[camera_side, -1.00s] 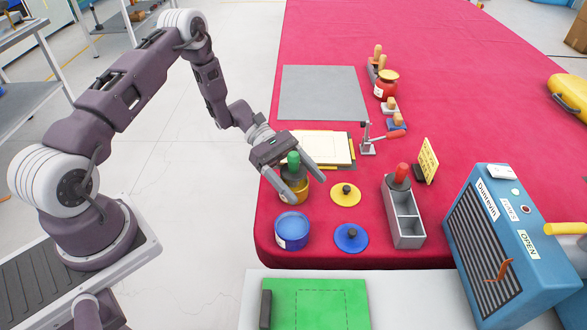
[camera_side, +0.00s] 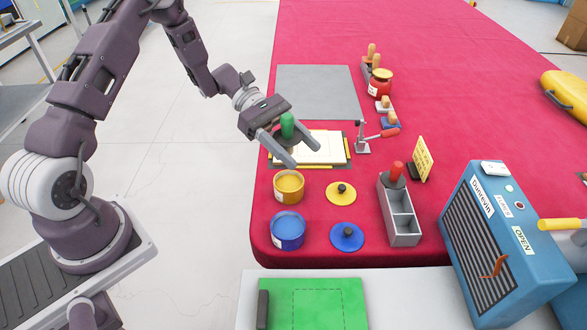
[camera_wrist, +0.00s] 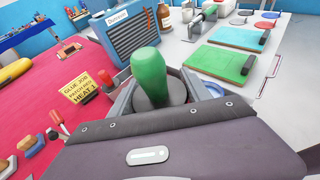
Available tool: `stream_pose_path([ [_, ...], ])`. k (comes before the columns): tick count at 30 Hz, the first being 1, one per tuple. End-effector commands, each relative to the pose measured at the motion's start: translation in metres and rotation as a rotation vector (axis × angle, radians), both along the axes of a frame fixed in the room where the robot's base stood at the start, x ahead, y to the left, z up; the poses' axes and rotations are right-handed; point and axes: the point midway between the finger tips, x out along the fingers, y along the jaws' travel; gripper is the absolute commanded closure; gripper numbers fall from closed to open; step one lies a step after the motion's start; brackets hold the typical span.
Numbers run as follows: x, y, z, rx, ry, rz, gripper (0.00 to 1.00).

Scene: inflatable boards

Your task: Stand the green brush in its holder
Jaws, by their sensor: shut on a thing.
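The green brush (camera_side: 287,126) has a rounded green handle and a dark round collar. My gripper (camera_side: 307,156) is shut on it and holds it in the air, above and behind the yellow pot (camera_side: 289,187). In the wrist view the green handle (camera_wrist: 150,76) stands up between the fingers; its bristles are hidden. The grey holder (camera_side: 404,229) stands to the right on the red table. A red-handled brush (camera_side: 397,171) stands in its far compartment; the two nearer compartments look empty.
A blue pot (camera_side: 288,230) stands in front of the yellow one. A yellow lid (camera_side: 341,193) and a blue lid (camera_side: 347,237) lie between pots and holder. A toggle clamp (camera_side: 363,138), a yellow sign (camera_side: 422,158) and a blue heater box (camera_side: 510,240) stand nearby.

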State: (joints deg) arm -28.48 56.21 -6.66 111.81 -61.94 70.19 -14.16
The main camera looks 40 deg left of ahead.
Motion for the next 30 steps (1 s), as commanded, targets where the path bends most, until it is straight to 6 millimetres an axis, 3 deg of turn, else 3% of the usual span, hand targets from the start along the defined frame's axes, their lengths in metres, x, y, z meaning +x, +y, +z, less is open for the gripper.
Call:
stream_pose_path([
  [4,0.002,0.026,0.026,0.001,0.005,0.27,0.84],
  [9,-0.008,0.064,0.03,0.0,0.005,0.558,0.84],
  [13,-0.013,0.075,0.029,0.002,0.001,0.634,0.84],
  [19,-0.013,0.075,0.028,0.001,-0.001,0.635,0.84],
  [23,-0.003,0.066,0.025,0.001,-0.001,0.599,0.84],
  [25,0.01,0.051,0.021,0.002,-0.002,0.548,0.84],
  [30,0.053,-0.014,0.009,0.005,0.0,0.375,0.84],
])
